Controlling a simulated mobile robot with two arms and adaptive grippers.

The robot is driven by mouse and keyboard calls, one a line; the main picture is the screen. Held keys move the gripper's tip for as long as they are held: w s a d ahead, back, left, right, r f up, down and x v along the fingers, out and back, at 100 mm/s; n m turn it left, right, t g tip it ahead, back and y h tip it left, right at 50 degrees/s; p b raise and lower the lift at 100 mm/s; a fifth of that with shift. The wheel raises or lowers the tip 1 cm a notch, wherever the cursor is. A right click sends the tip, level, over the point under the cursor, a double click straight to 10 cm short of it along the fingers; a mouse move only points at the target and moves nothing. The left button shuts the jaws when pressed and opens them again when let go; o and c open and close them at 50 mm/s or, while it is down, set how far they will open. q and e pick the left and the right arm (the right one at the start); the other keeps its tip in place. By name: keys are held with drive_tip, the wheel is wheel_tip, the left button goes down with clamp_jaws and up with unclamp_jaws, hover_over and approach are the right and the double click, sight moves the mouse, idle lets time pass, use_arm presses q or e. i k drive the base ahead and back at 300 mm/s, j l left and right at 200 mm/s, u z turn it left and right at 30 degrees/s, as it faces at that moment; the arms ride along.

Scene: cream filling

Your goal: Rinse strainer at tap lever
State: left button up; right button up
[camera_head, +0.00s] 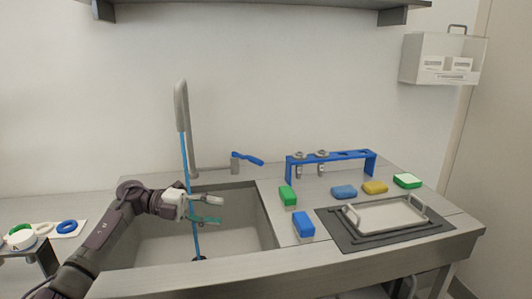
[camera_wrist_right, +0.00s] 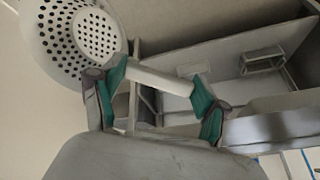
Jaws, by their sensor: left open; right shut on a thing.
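The strainer (camera_wrist_right: 80,32) is a white bowl with dark holes at the upper left of the right wrist view. My right gripper (camera_wrist_right: 160,86) is shut on its pale handle (camera_wrist_right: 172,79); neither shows in the head view. The grey tap (camera_head: 190,130) stands behind the sink (camera_head: 150,246). Its blue lever (camera_head: 247,158) sits to the right on a grey mount. A thin blue stream (camera_head: 187,160) runs from the spout to the drain (camera_head: 199,259). My left gripper (camera_head: 221,210) is open and empty over the sink, close beside the stream; I cannot tell whether they touch.
Right of the sink are green (camera_head: 288,196) and blue (camera_head: 303,225) blocks, a blue rack (camera_head: 330,155), several sponges and a tray (camera_head: 390,214) on a dark mat (camera_head: 336,231). A clear box (camera_head: 442,60) hangs on the wall. Coloured rings (camera_head: 66,227) lie at left.

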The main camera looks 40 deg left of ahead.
sight(252, 158)
drive_tip(key=i+j, duration=0.85)
drive_tip(key=j, duration=0.15)
